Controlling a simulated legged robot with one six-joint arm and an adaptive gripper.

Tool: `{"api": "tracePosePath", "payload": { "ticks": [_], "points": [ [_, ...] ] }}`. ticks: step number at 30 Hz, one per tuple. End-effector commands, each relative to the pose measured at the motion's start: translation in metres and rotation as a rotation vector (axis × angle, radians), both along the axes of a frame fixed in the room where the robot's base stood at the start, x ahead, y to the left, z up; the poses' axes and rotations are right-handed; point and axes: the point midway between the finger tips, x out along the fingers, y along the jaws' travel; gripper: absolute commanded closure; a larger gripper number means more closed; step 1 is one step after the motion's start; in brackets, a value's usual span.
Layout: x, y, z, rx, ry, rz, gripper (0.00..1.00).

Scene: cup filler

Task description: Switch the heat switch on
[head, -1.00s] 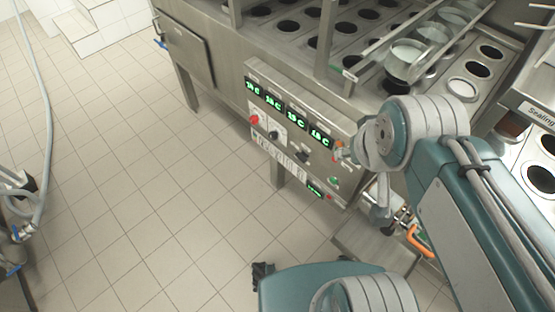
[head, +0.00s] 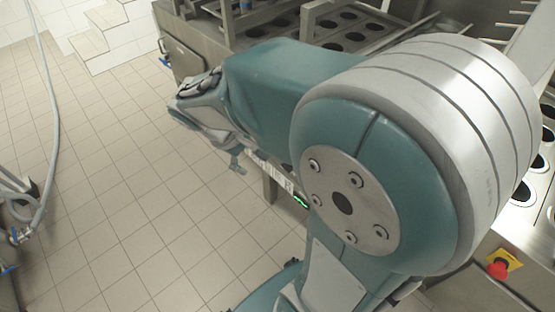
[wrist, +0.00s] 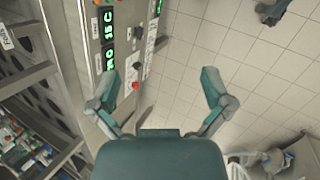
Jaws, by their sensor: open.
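The control panel (wrist: 122,45) runs down the left of the wrist view. It has green lit displays (wrist: 108,58), a dark knob (wrist: 138,32) and a red knob (wrist: 136,86). I cannot tell which control is the heat switch. My gripper (wrist: 160,78) is open and empty, its two fingers spread wide. The left finger overlaps the panel's edge near the red knob; whether it touches is unclear. The right finger is over the floor. In the head view my arm hides most of the panel; only a small green display (head: 299,201) shows low down.
The steel machine (head: 265,38) with rows of round cup holes stands behind my arm. A red emergency button (head: 499,268) on a yellow plate is at the lower right. Tiled floor (head: 120,200) lies open to the left, with a grey hose (head: 50,110) farther left.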

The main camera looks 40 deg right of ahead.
Motion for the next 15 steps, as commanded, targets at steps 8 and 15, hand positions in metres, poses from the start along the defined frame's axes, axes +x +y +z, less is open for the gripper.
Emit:
{"api": "tracePosePath", "payload": {
  "ticks": [8, 15],
  "points": [
    [0.039, -0.035, -0.053, -0.228, 0.296, 0.125, 0.0],
    [0.071, -0.061, -0.107, -0.419, 0.527, 0.259, 0.0]
  ]
}}
